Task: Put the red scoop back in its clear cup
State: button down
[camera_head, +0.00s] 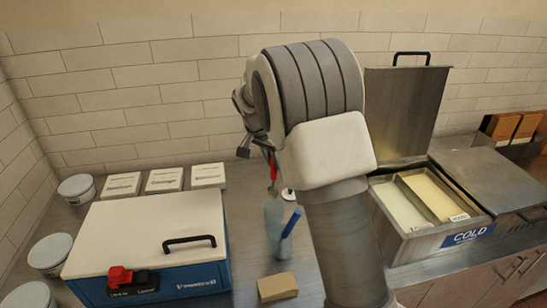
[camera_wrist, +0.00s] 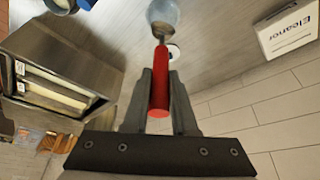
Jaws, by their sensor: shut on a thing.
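The red scoop (camera_wrist: 160,85) is held by its red handle between the two fingers of my gripper (camera_wrist: 161,74). Its metal bowl points away from the fingers. In the head view the scoop (camera_head: 273,170) hangs roughly upright, bowl down, below my gripper (camera_head: 268,149). A clear bluish cup (camera_head: 273,212) stands on the counter just under the bowl. In the wrist view the cup (camera_wrist: 164,12) shows at the top edge, partly cut off, with the bowl overlapping it. I cannot tell whether the bowl tip is inside the rim.
A blue-handled tool (camera_head: 291,222) stands beside the cup, close by. A blue cooler box (camera_head: 145,235) is left, and an open COLD unit (camera_head: 430,205) with a raised lid is right. White boxes (camera_head: 165,180) line the wall. A tan block (camera_head: 277,287) lies in front.

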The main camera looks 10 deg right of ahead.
aim_at(272, 187)
jog(key=shift+f+b, duration=3.75)
jog(key=shift+f, duration=1.55)
jog(key=c, duration=0.6)
grip_release()
jog(key=shift+c, duration=0.2)
jog(key=shift+r, duration=0.1)
